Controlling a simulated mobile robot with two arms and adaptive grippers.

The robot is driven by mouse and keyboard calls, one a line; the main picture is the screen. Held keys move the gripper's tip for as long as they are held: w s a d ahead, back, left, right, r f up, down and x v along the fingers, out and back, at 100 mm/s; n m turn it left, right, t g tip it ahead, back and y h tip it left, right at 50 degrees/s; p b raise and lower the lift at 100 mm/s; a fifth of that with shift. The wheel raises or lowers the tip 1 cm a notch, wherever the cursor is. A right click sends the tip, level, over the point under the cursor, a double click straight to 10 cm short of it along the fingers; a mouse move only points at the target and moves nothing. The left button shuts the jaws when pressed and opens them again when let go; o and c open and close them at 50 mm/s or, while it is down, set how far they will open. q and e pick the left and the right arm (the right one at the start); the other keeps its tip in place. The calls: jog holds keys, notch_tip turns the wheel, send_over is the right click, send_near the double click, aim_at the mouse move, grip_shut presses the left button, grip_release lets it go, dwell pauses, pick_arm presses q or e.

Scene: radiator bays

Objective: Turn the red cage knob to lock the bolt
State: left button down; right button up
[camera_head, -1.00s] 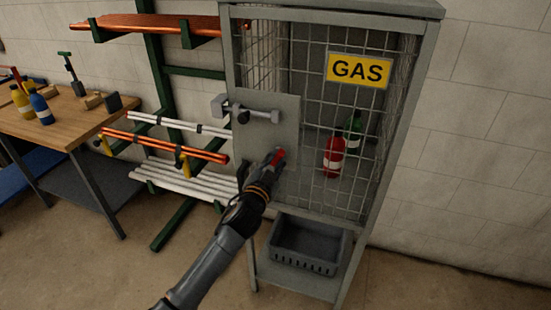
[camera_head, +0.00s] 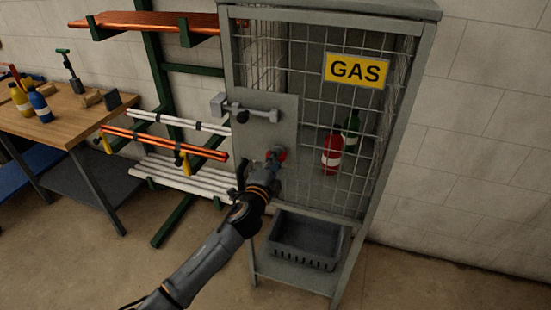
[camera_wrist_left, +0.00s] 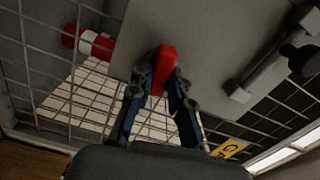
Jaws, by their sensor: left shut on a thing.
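The red cage knob (camera_head: 278,153) sits on the grey lock plate (camera_head: 284,118) of the gas cage door. My left gripper (camera_head: 270,160) is at the knob and shut on it. In the left wrist view the red knob (camera_wrist_left: 167,62) shows as a bar between the two fingertips (camera_wrist_left: 162,82). The bolt (camera_head: 248,111) is a grey bar higher on the plate, with a block at its left end by the cage frame; it also shows in the left wrist view (camera_wrist_left: 268,75). My right gripper is not in view.
A grey crate (camera_head: 308,262) sits on the shelf below. A pipe rack (camera_head: 178,70) and a workbench (camera_head: 70,125) are at the left.

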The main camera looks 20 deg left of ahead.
pick_arm(q)
jog(key=shift+m, duration=0.7)
jog(key=shift+f+m, duration=0.1)
jog(key=shift+m, duration=0.2)
jog(key=c, duration=1.2)
grip_release()
jog(key=shift+s, duration=0.1)
jog(key=s, duration=1.2)
jog(key=shift+a, duration=0.2)
jog(key=shift+w, duration=0.1)
